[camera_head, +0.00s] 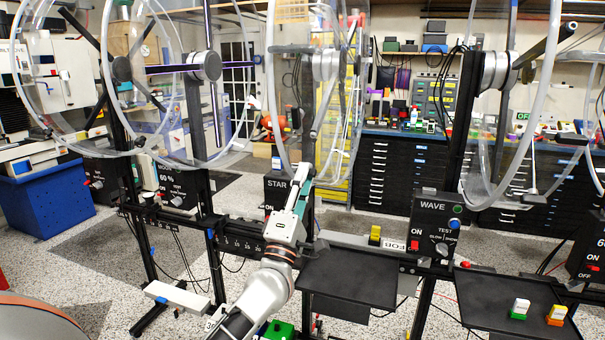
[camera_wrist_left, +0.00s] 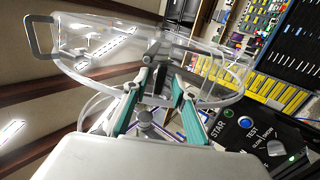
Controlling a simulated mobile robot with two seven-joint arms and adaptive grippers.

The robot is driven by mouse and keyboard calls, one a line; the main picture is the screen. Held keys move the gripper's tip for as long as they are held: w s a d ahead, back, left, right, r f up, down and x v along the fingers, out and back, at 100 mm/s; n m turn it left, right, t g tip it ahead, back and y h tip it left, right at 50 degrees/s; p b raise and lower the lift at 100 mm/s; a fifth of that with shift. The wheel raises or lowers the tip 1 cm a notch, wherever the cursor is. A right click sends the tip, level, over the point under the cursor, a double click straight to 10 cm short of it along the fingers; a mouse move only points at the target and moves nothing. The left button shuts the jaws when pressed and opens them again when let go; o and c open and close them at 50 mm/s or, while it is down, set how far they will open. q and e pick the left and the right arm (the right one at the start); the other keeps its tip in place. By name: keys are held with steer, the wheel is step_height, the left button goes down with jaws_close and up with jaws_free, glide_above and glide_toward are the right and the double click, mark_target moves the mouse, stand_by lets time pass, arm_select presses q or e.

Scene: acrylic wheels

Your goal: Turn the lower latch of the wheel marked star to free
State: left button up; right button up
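The wheel marked star (camera_head: 321,66) is a clear acrylic wheel with a grey hub, on a black stand at the centre of the head view. Its black control box (camera_head: 277,190) reads STAR; the box also shows at the right of the wrist view (camera_wrist_left: 258,135). My left gripper (camera_head: 301,176) points up in front of the stand, below the wheel. In the wrist view its two teal-sided fingers (camera_wrist_left: 164,85) are apart, with the clear wheel rim (camera_wrist_left: 228,101) beyond them. I cannot make out the lower latch clearly. My right gripper is not in view.
Other clear wheels stand left and right, one with a WAVE box (camera_head: 437,228). A black tray (camera_head: 350,277) lies right of my left arm; another tray (camera_head: 485,308) holds small coloured blocks. A white bar (camera_head: 179,299) is at the lower left.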

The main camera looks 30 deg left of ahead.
arm_select(q)
jaws_close()
steer(key=n+b, duration=0.1)
steer(key=n, duration=0.3)
steer(key=shift+n, duration=0.3)
steer(key=n+b, duration=0.1)
steer(key=n, duration=0.3)
steer(key=shift+n, duration=0.3)
